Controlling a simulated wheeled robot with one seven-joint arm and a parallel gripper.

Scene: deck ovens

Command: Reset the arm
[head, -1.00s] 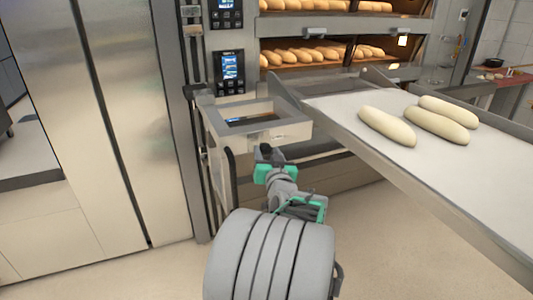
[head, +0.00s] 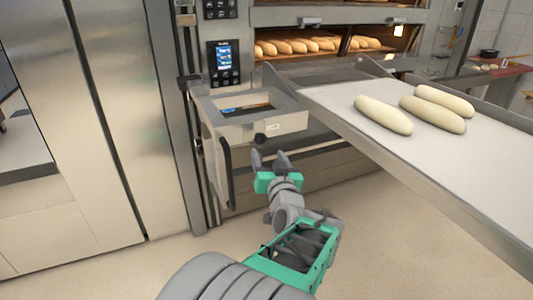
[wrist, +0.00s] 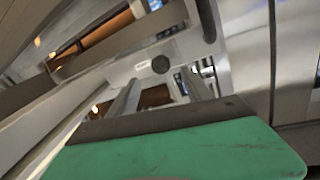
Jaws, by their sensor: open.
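My gripper (head: 270,160) is open and empty in the head view, its two fingers apart in front of the small grey box-shaped tray (head: 285,122) on the oven front. A dark round knob (head: 260,139) is on that tray's front, just beyond the fingertips. In the wrist view the knob (wrist: 161,64) shows ahead of the fingers (wrist: 160,92), apart from them. My arm reaches up from the bottom of the head view.
A sloping loader board (head: 460,170) with several pale dough loaves (head: 383,115) lies to the right. The deck oven (head: 310,18) with baked loaves stands behind. A vertical dark handle (head: 226,172) is left of my gripper. Open floor (head: 380,245) lies below.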

